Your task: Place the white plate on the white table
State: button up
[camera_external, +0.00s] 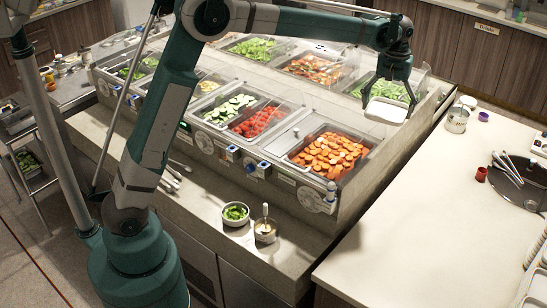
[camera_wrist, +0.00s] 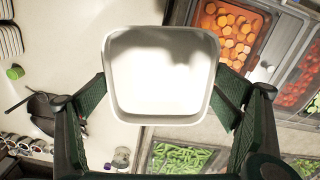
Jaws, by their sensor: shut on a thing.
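The white plate (camera_external: 387,111), a square dish with a raised rim, hangs from my gripper (camera_external: 391,98) in the external view, above the right end of the salad bar. In the wrist view the plate (camera_wrist: 160,75) fills the upper middle, its empty inside facing the camera. My gripper (camera_wrist: 163,115) has a dark green finger on either side of the plate and is shut on it. The white table (camera_external: 420,220) lies to the right of the salad bar, and its top also shows at the left of the wrist view (camera_wrist: 70,45).
The salad bar holds bins of carrots (camera_external: 328,155), tomatoes (camera_external: 257,121) and greens. On the table stand a metal canister (camera_external: 457,119), a red cup (camera_external: 481,174) and a dark round pan (camera_external: 518,178) with utensils. The table's near and middle part is clear.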

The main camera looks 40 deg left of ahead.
jog(key=d+f+m+p, duration=0.2)
jog(key=d+f, duration=0.1)
jog(key=d, duration=1)
send_over(394, 220)
notch_tip(394, 220, down, 30)
jog(key=shift+f, duration=0.7)
jog(key=shift+f, duration=3.1)
jog(key=shift+f, duration=0.15)
jog(key=shift+f+p, duration=0.55)
jog(key=shift+f, duration=1.2)
jog(key=shift+f, duration=0.15)
